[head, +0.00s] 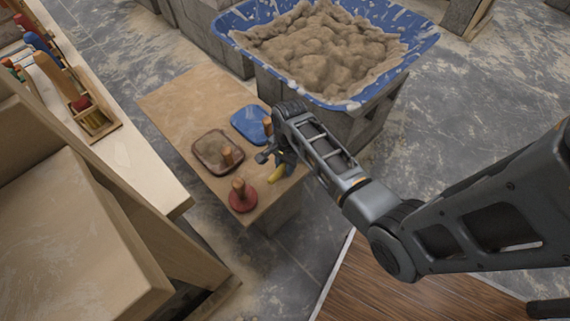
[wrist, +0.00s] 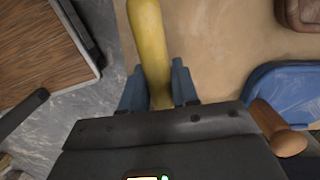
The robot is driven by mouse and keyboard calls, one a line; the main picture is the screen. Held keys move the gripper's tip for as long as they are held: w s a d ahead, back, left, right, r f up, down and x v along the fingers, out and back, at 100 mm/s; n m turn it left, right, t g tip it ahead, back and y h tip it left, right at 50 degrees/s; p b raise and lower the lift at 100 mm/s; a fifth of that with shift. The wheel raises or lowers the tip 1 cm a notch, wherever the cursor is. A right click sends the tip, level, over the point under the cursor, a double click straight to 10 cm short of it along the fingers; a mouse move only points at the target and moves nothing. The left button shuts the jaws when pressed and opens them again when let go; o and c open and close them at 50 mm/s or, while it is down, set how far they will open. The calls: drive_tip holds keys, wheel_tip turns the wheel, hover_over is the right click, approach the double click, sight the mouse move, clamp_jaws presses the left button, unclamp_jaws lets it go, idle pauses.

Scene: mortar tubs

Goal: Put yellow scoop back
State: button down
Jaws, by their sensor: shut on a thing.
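The yellow scoop (head: 277,174) is at the right edge of the low wooden board, beneath the end of my arm. In the wrist view its yellow length (wrist: 150,45) runs up from between the two blue fingers. My gripper (head: 272,157) is shut on the scoop, and it also shows in the wrist view (wrist: 160,88). The scoop's far end is cut off by the wrist view's top edge. I cannot tell whether the scoop touches the board or hangs just above it.
On the low board (head: 175,98) stand a blue float (head: 247,122), a brown float (head: 208,150) and a red round tool (head: 242,198), close to my gripper. A blue tub of mortar (head: 400,75) stands behind. A bench (head: 135,160) with a tool rack (head: 95,122) is at left.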

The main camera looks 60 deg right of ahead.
drive_tip(key=shift+f, duration=0.35)
idle(0.3)
drive_tip(key=c, duration=0.8)
unclamp_jaws()
drive_tip(key=shift+d+r+p, duration=0.2)
drive_tip(key=shift+r+p, duration=0.3)
drive_tip(key=shift+r, duration=1.45)
drive_tip(key=shift+d+r+p, duration=0.15)
drive_tip(key=shift+r+p, duration=0.3)
drive_tip(key=shift+r, duration=1.45)
